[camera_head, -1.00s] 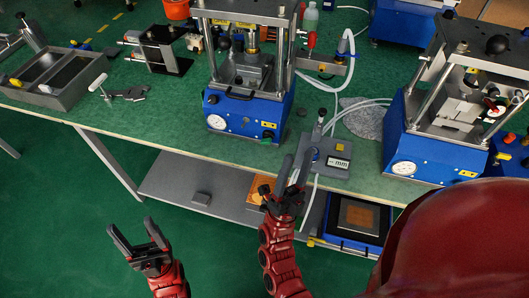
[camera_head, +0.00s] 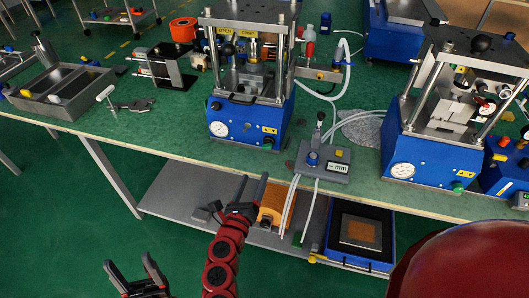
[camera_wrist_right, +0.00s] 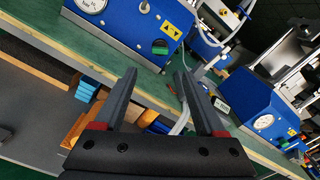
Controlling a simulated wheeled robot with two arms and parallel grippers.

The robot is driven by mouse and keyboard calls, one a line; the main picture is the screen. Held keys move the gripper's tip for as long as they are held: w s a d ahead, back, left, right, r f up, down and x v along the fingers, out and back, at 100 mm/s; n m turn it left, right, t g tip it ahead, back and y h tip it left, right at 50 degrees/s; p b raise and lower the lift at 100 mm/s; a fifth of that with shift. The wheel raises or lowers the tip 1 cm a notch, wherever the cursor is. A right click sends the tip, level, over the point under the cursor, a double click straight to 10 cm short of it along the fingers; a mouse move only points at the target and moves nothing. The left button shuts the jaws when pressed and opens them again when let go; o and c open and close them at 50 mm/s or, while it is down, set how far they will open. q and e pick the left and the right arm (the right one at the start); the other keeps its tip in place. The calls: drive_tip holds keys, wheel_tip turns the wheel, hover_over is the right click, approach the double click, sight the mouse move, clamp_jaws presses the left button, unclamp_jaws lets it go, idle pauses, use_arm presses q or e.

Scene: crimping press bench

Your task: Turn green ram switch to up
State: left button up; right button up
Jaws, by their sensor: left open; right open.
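A green ram switch (camera_head: 267,144) sits low on the front of the middle blue press (camera_head: 228,109), under a yellow arrow label. It also shows in the right wrist view (camera_wrist_right: 159,47), beyond and above my fingers; its exact turn position is too small to tell. A second green switch (camera_head: 457,187) is on the front of the right blue press (camera_head: 428,158). My right gripper (camera_head: 252,180) is open and empty, in front of the bench and below the middle press, apart from the switch. My left gripper (camera_head: 129,263) is open and empty over the floor at lower left.
A small grey control box (camera_head: 322,163) with a lever stands at the bench edge, its pale hoses hanging down. The lower shelf (camera_head: 175,196) holds an orange block (camera_head: 273,203); a blue tray (camera_head: 333,247) is further right. Bench front left of the middle press is clear.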

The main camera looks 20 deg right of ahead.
sight(266, 149)
drive_tip(key=p+x, duration=0.1)
drive_tip(key=x, duration=0.9)
drive_tip(key=shift+d+r, duration=0.1)
drive_tip(key=shift+w+d, duration=0.4)
drive_tip(key=shift+w, duration=0.25)
drive_tip(key=shift+c, duration=0.3)
clamp_jaws()
